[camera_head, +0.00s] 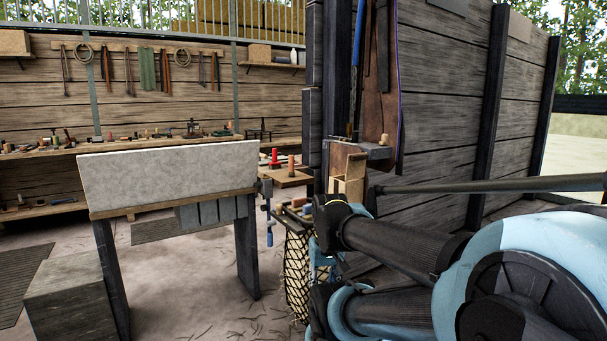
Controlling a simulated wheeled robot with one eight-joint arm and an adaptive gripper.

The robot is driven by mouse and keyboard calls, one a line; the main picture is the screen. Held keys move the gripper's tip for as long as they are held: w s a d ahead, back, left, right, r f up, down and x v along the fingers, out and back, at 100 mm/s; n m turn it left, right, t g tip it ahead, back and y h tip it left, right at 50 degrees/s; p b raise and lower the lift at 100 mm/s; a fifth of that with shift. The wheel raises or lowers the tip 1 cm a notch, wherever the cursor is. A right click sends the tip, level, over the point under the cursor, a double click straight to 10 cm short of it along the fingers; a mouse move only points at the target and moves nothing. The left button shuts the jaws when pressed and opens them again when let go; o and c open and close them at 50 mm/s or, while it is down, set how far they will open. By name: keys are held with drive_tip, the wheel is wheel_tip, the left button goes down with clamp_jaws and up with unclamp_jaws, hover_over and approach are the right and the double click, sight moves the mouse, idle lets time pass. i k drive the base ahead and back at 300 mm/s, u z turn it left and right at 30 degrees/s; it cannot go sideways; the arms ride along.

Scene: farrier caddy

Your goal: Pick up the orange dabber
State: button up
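A small orange-brown upright cylinder (291,165) stands on a small wooden shelf (290,178) right of the pale board; it may be the orange dabber, but it is too small to be sure. A red upright piece (275,158) stands just left of it on the same shelf. My arm comes in from the right and fills the lower right. I cannot make out my gripper's fingers, so its opening and whatever it may hold are hidden.
A pale board (170,175) on dark legs stands left of centre. A dark post and plank wall (445,110) rise at the right. A long bench (130,146) with several small items runs along the back. The floor at lower centre is mostly clear.

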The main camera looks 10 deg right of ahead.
sight(291, 173)
drive_tip(key=z, duration=0.1)
drive_tip(key=i, duration=1)
drive_tip(key=u, duration=0.1)
